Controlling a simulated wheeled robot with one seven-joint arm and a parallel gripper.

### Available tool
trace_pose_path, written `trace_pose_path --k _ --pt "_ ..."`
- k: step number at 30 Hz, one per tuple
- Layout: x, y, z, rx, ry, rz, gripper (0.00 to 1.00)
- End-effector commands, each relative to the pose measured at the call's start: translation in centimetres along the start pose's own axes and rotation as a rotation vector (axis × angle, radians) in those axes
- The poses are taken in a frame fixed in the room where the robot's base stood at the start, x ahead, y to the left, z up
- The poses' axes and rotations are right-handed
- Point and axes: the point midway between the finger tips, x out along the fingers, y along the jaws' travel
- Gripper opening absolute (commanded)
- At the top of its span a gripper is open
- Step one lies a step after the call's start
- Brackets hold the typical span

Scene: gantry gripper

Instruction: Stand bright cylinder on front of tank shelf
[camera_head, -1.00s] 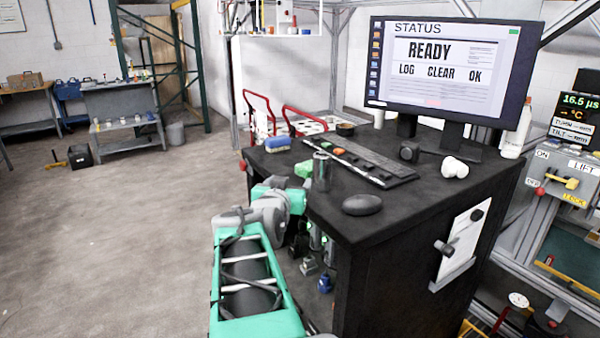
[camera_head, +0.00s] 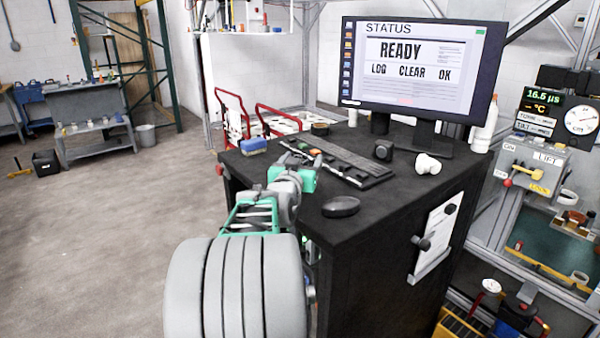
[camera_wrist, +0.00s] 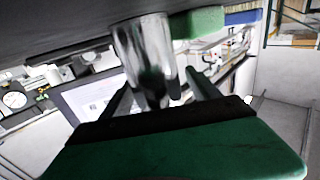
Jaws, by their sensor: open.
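The bright cylinder (camera_wrist: 146,48) is shiny metal and shows in the wrist view between the two fingers of my gripper (camera_wrist: 160,93). The dark desk top fills the upper edge of that tilted view, and the cylinder stands against it. My gripper is open, with a finger on each side of the cylinder; I cannot tell whether they touch it. In the head view my gripper (camera_head: 291,162) is over the left part of the black desk (camera_head: 390,205), and my arm hides the cylinder there. I cannot tell for sure which surface is the tank shelf.
A green block (camera_wrist: 198,22) lies close beside the cylinder. A blue sponge (camera_head: 253,146), keyboard (camera_head: 350,160), mouse (camera_head: 341,206) and monitor (camera_head: 420,70) are on the desk. A lift panel (camera_head: 540,165) stands at right above a teal basin (camera_head: 560,250).

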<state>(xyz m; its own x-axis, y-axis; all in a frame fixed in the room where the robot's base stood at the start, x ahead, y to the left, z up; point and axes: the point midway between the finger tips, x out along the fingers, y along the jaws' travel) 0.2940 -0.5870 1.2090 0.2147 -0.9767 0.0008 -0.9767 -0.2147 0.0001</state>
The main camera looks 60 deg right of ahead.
Motion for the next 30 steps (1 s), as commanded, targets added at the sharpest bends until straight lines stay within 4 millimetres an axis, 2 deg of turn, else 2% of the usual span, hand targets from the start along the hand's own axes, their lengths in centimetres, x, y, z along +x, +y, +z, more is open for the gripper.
trace_pose_path --k 2,27,30 --pt "-0.03 0.01 0.05 0.000 0.000 0.000 0.71" --pt "-0.06 0.05 0.07 0.000 -0.001 0.001 0.03" --pt "-0.06 0.04 0.07 0.000 -0.001 0.001 0.00"
